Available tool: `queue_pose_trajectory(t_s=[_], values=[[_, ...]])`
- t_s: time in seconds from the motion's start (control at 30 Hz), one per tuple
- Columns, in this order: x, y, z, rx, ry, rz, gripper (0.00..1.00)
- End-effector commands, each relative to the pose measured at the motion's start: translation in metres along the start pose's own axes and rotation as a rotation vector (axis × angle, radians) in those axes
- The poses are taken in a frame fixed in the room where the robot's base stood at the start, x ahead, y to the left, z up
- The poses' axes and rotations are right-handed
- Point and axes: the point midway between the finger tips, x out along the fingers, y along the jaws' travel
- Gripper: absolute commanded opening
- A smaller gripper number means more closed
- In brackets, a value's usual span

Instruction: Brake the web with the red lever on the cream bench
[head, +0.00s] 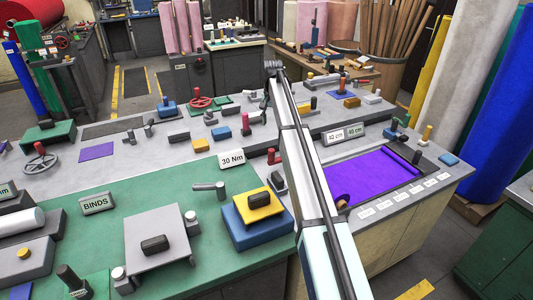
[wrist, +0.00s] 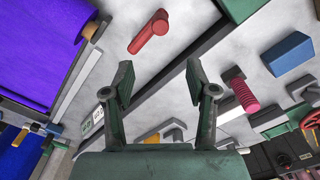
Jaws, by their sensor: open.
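The red lever (wrist: 150,32) shows in the wrist view ahead of my gripper, on a pale grey bench top next to a dark rail. In the head view a small red upright piece just left of my arm looks like the same lever (head: 272,156). The cream bench (head: 392,238) carries the purple web (head: 372,178), which lies flat at the right. The web also shows at the upper left of the wrist view (wrist: 35,45). My gripper (wrist: 157,82) is open and empty, its fingers apart from the lever.
A pink ribbed handle (wrist: 243,95) and a blue block (wrist: 290,50) stand to the right in the wrist view. Signs reading 30 Nm (head: 232,159) and 10 cm (head: 334,137) stand near the lever. A yellow and blue block stack (head: 253,215) sits on the green mat.

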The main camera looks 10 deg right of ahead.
Motion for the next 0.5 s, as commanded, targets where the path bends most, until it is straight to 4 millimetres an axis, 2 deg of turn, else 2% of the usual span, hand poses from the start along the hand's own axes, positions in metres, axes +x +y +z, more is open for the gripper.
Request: queue_pose_trajectory(t_s=[0.17, 0.5], values=[[0.013, -0.001, 0.002, -0.003, -0.004, 0.001, 0.57], [0.074, 0.0, 0.002, -0.001, -0.004, 0.001, 0.57]])
